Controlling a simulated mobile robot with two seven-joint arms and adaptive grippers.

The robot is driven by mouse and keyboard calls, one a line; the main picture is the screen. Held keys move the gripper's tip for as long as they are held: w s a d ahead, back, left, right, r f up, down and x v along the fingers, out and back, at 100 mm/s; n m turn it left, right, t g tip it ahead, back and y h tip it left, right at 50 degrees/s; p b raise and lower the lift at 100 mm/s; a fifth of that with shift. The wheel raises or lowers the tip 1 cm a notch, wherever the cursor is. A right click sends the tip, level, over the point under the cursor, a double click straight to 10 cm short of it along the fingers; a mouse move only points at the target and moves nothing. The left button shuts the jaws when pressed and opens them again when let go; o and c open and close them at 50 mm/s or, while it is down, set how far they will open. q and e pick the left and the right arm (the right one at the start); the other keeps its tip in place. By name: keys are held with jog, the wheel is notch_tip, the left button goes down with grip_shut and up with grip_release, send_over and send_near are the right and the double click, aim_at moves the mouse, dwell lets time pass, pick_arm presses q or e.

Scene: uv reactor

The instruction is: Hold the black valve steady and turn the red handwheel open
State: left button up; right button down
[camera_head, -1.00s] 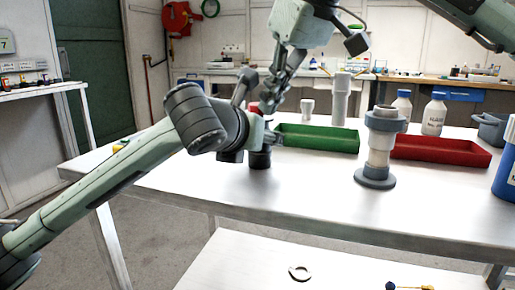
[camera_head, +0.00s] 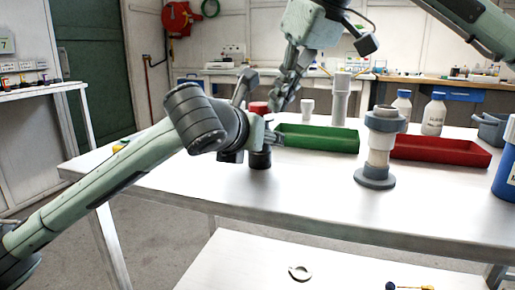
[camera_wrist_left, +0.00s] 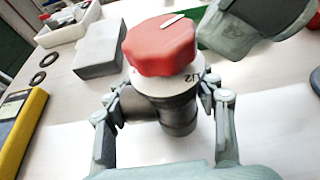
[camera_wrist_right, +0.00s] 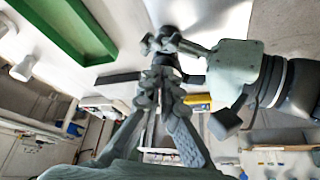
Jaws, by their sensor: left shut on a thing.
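The black valve (camera_head: 260,159) stands upright on the bench with the red handwheel (camera_head: 258,107) on top. In the left wrist view the handwheel (camera_wrist_left: 160,48) bears a white mark, and the dark valve body (camera_wrist_left: 172,108) sits between my left fingers. My left gripper (camera_wrist_left: 165,100) is shut on the valve body below the wheel. My right gripper (camera_head: 276,106) points down beside the handwheel, on its right. In the right wrist view its fingers (camera_wrist_right: 160,80) come together at the tips with nothing seen between them. Whether they touch the wheel is unclear.
Behind are a green tray (camera_head: 318,143) and a red tray (camera_head: 440,154). A grey flanged column (camera_head: 378,150) stands to the right. The left wrist view shows a grey block (camera_wrist_left: 100,50) and black rings (camera_wrist_left: 45,68) near the valve.

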pick_arm(q)
jog(key=shift+s+d, duration=0.1)
jog(key=shift+d, duration=0.05)
pick_arm(e)
jog(key=shift+w, duration=0.25)
jog(key=shift+s+d, duration=0.1)
notch_tip(320, 180, up, 6)
jog(key=shift+s+d, duration=0.15)
jog(key=shift+d, duration=0.15)
dwell(0.5)
pick_arm(q)
jog(key=shift+a, duration=0.2)
pick_arm(e)
notch_tip(320, 180, down, 6)
jog(key=s+a, duration=0.2)
dwell(0.6)
pick_arm(q)
jog(key=shift+d, duration=0.1)
pick_arm(e)
jog(key=shift+w+a, duration=0.2)
jog(key=shift+w, duration=0.2)
dwell(0.5)
